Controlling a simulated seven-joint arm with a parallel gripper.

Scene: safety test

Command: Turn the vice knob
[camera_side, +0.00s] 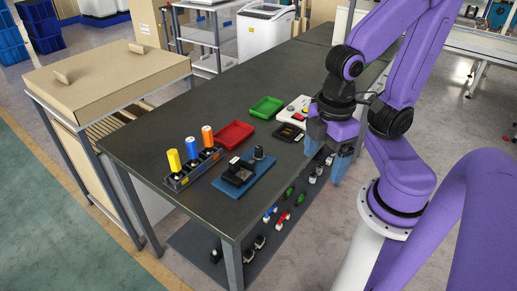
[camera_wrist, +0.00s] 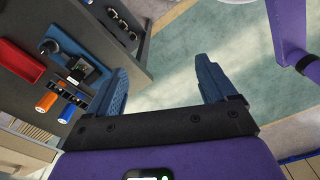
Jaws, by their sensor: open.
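A black vice (camera_side: 238,172) sits on a blue base plate (camera_side: 250,186) near the table's front corner. A dark round knob (camera_side: 258,153) stands at the right end of the plate. In the wrist view the vice (camera_wrist: 80,66) and the knob (camera_wrist: 47,46) are at upper left, outside the fingers. My gripper (camera_side: 326,153) has blue fingers pointing down, to the right of the vice, by the table's right edge. In the wrist view my gripper (camera_wrist: 163,68) is open and empty, with only floor between its fingers.
A rack with yellow, blue and orange handled tools (camera_side: 192,165) stands left of the vice. A red tray (camera_side: 233,135), a green tray (camera_side: 267,107) and a white button box (camera_side: 296,109) lie behind. A lower shelf (camera_side: 222,240) holds several small parts.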

